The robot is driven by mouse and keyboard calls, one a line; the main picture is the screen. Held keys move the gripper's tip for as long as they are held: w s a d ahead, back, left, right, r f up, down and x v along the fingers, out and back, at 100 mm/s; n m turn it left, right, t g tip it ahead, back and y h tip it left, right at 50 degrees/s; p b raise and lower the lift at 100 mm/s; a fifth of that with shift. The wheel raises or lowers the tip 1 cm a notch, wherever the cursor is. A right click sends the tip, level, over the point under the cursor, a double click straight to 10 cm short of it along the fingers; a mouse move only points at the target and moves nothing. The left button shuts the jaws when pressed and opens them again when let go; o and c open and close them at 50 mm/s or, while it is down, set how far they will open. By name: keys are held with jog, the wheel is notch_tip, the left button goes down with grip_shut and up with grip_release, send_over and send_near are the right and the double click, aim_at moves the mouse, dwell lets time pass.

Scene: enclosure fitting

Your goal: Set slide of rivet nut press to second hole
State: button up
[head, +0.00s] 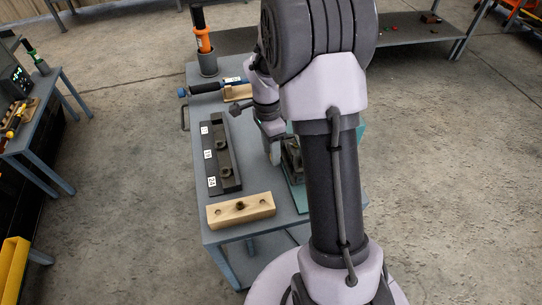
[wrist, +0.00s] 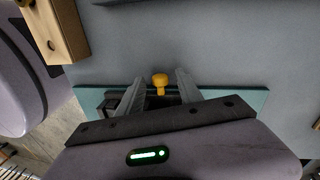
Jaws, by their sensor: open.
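The rivet nut press (head: 292,157) stands on a teal base (head: 299,195) at the right side of the grey table, partly hidden behind my arm. Its teal base (wrist: 250,101) also shows in the wrist view. A yellow-orange knob (wrist: 160,80) shows there between the two fingers of my gripper (wrist: 159,75). The fingers are apart, with a gap on both sides of the knob. In the head view my gripper (head: 272,142) is beside the press. The slide's holes are hidden, so its setting cannot be told.
A dark rail (head: 221,158) with numbered white labels lies left of the press. A wooden block (head: 241,210) with holes lies at the near edge. An orange-handled tool (head: 202,35) stands in a holder at the far corner. A blue-handled tool (head: 207,88) lies behind the rail.

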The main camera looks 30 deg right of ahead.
jog(key=shift+f, duration=0.3)
jog(key=shift+c, duration=0.2)
grip_shut()
dwell(1.1)
